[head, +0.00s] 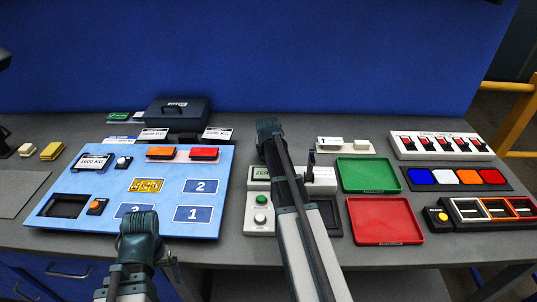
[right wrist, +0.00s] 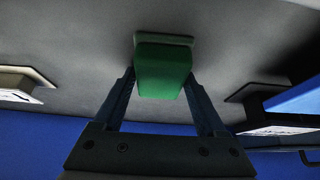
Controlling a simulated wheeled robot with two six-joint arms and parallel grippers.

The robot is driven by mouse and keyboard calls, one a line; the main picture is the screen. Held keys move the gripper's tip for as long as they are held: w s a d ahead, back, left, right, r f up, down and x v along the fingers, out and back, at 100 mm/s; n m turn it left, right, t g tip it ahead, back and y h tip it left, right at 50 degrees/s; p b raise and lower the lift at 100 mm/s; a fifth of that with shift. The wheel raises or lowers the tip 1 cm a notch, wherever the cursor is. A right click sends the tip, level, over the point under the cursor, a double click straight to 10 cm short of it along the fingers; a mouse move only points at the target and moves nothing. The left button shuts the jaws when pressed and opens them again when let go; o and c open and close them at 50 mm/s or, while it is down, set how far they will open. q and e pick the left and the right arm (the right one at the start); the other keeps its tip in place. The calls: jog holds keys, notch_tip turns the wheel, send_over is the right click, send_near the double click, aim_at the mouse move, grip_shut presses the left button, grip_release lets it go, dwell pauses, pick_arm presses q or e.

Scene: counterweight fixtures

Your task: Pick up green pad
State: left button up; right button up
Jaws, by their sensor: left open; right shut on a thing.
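The green pad (right wrist: 163,72) is a green block on a flat paler base in the right wrist view. It sits between the two fingers of my right gripper (right wrist: 164,95), which is shut on it. The grey counter surface shows behind the pad; I cannot tell whether they touch. In the head view my right gripper (head: 268,127) reaches the back middle of the counter and hides the pad. My left gripper (head: 139,222) is open, low over the front edge of the blue panel, with its fingertips mostly hidden.
The blue panel (head: 170,185) carries numbered plates and orange and red blocks. A dark case (head: 178,113) and labelled weights stand behind it. A green tray (head: 367,175) and a red tray (head: 385,221) lie right of my right arm. A switch strip (head: 441,146) stands further right.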

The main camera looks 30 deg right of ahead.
jog(key=shift+r, duration=0.1)
notch_tip(320, 180, up, 10)
jog(key=p, duration=1)
